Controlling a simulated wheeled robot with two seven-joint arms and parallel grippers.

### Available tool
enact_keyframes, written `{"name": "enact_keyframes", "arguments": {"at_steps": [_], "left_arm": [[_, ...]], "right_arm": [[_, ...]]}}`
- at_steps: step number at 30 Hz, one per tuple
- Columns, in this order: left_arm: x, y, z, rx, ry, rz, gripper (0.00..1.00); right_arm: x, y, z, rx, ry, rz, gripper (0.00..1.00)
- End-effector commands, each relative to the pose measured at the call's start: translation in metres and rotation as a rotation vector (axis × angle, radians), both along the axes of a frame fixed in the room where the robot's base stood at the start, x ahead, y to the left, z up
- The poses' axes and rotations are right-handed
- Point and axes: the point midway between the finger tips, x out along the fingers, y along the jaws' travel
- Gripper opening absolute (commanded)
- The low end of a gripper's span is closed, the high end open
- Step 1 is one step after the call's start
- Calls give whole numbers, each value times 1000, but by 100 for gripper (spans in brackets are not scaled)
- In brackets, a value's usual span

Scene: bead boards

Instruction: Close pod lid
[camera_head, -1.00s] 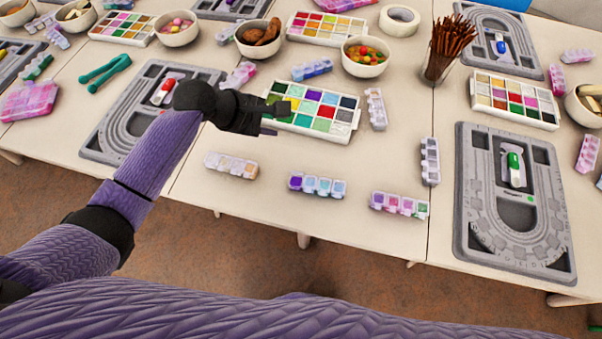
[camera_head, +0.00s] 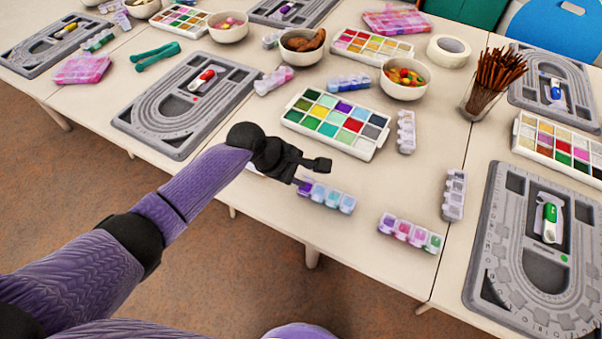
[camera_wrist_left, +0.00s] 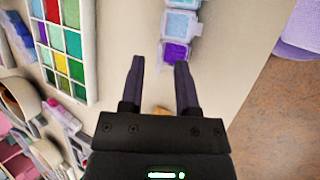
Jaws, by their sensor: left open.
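Several bead pod strips lie along the table's front edge. One with purple and pale blue compartments (camera_head: 335,198) lies just beside my left gripper (camera_head: 315,176), its left end partly hidden. In the left wrist view the strip's purple compartment (camera_wrist_left: 176,53) is just ahead of my left fingertips (camera_wrist_left: 160,66). The gripper is open with nothing held. A small tan piece (camera_wrist_left: 161,111) shows between the finger bases; the rest of it is hidden. A pink and green strip (camera_head: 409,233) lies farther right. I cannot tell which lids are raised. My right gripper is not in view.
A bead tray (camera_head: 342,145) with coloured squares lies behind the gripper. Grey bead boards lie left (camera_head: 150,125) and right (camera_head: 484,270). A clear strip (camera_head: 453,194) and another (camera_head: 406,131) stand lengthwise at right. Bare table lies between the strips and tray.

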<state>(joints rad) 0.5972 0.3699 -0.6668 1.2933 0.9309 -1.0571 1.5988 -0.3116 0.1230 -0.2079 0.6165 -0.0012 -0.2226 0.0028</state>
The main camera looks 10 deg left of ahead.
Motion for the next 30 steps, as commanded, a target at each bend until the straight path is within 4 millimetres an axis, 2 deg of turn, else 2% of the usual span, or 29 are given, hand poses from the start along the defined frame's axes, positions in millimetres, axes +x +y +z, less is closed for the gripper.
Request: {"name": "enact_keyframes", "arguments": {"at_steps": [4, 9, 10, 22, 30], "left_arm": [[0, 0, 1, 0, 0, 0, 38], [0, 0, 1, 0, 0, 0, 2], [0, 0, 1, 0, 0, 0, 0], [-1, 0, 1, -2, -8, 0, 0], [-9, 2, -1, -33, -116, 2, 0]], "right_arm": [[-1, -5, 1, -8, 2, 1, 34], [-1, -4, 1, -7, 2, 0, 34], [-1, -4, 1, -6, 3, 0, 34], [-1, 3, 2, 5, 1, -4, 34], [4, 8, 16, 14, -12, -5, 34]]}}
